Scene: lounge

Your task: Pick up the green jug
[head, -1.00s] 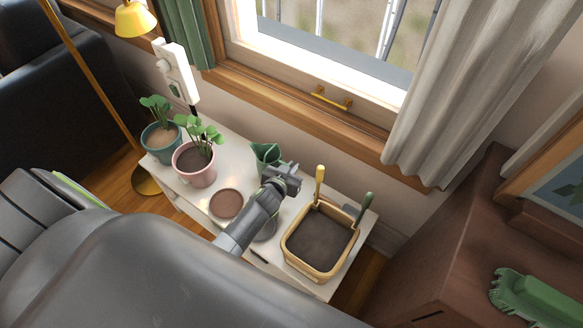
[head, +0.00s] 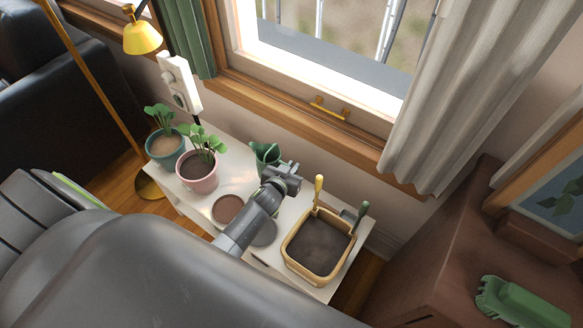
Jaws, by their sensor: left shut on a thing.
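The green jug (head: 264,153) stands at the back of the white bench, by the wall under the window. My left gripper (head: 284,172) is at the jug and shut on it. The gripper and wrist hide the jug's front and lower part, so I cannot tell whether its base touches the bench. My right gripper is not in the head view.
On the white bench (head: 215,150) stand a blue plant pot (head: 166,150), a pink plant pot (head: 199,177), a brown saucer (head: 227,209) and a yellow soil box (head: 318,248) with two upright tool handles. A brown cabinet (head: 440,260) stands right.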

